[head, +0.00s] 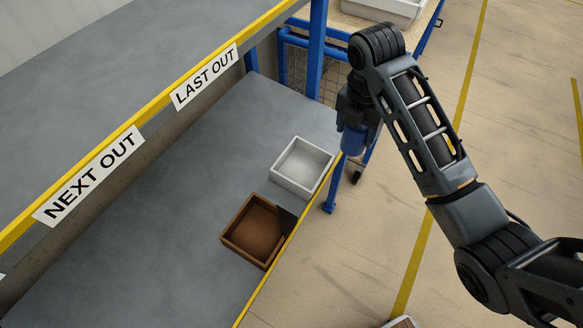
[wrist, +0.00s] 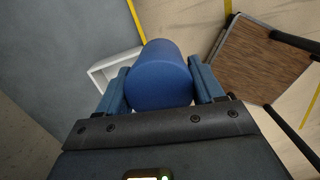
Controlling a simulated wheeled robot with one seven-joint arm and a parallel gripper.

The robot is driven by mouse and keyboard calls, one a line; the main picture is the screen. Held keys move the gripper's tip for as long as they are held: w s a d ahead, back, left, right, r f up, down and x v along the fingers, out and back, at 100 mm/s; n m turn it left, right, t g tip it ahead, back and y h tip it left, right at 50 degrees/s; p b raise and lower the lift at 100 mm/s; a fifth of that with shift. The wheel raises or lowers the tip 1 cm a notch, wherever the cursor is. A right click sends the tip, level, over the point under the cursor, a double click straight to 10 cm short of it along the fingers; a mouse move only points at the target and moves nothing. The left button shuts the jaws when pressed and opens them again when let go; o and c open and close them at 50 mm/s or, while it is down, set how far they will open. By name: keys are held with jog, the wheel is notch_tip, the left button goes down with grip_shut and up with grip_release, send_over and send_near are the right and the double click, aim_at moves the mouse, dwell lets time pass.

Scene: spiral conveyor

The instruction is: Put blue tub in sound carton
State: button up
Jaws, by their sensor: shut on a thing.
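The blue tub (head: 354,142) hangs below my gripper (head: 356,125), just right of the shelf's yellow edge. In the wrist view the tub (wrist: 160,78) sits between both fingers, and my gripper is shut on it. An open white carton (head: 302,167) stands on the grey shelf, left of and below the tub; its walls look whole. It also shows partly behind the tub in the wrist view (wrist: 103,72). An open brown carton (head: 236,248) stands nearer on the shelf; its right corner is dark and seems broken or shaded. Both cartons look empty.
The grey shelf (head: 140,220) has free room left of the cartons. An upper deck with yellow edge and signs (head: 205,78) overhangs it. A blue post (head: 317,45) stands behind. A brown-topped stand (wrist: 262,60) is at right in the wrist view.

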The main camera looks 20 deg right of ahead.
jog(key=shift+w+r+n, duration=0.25)
jog(key=shift+r+n, duration=0.1)
jog(key=shift+n, duration=0.25)
jog(key=shift+w+a+f, duration=0.1)
jog(key=shift+a, duration=0.15)
jog(key=p, duration=0.2)
send_over(301, 173)
notch_tip(301, 173, down, 7)
jog(key=shift+w+f, duration=0.1)
jog(key=shift+f, duration=1.8)
jog(key=o, duration=1.2)
jog(key=shift+r, duration=0.1)
notch_tip(301, 173, up, 12)
jog(key=a, duration=0.1)
jog(key=shift+s+b, duration=0.35)
